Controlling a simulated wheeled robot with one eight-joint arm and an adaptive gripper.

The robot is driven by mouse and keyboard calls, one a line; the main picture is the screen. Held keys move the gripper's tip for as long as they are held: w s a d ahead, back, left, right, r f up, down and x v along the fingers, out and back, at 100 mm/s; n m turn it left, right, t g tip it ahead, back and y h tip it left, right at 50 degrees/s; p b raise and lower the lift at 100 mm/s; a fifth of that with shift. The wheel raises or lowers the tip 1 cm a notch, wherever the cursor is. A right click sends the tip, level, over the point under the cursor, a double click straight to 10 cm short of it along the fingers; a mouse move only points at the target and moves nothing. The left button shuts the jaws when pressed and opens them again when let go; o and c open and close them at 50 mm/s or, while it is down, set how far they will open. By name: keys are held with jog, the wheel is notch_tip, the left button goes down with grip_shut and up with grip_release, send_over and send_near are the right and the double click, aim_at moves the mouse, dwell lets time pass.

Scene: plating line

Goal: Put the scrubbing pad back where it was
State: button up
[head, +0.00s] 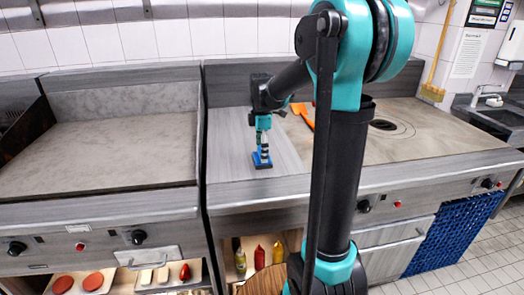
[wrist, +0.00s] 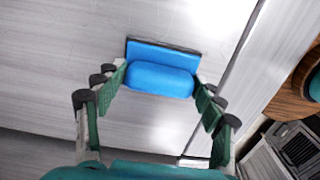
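The scrubbing pad (head: 262,160) is a blue block with a rounded blue grip on top and a dark edge. It lies flat on the grey steel counter strip between the two cooking surfaces. In the wrist view the pad (wrist: 160,79) is straight ahead, between my fingertips. My gripper (head: 263,146) points down right over it. In the wrist view my gripper (wrist: 160,90) has its fingers spread, one at each end of the rounded grip, with narrow gaps showing. Whether the fingertips reach down to the grip's level is hard to tell.
An orange utensil (head: 302,113) lies behind my gripper, partly hidden by my arm. A bare griddle (head: 110,150) is at left. A sink (head: 500,116) is at far right.

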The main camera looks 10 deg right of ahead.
jog(key=shift+o, duration=1.2)
jog(key=shift+r, duration=0.1)
notch_tip(320, 180, up, 12)
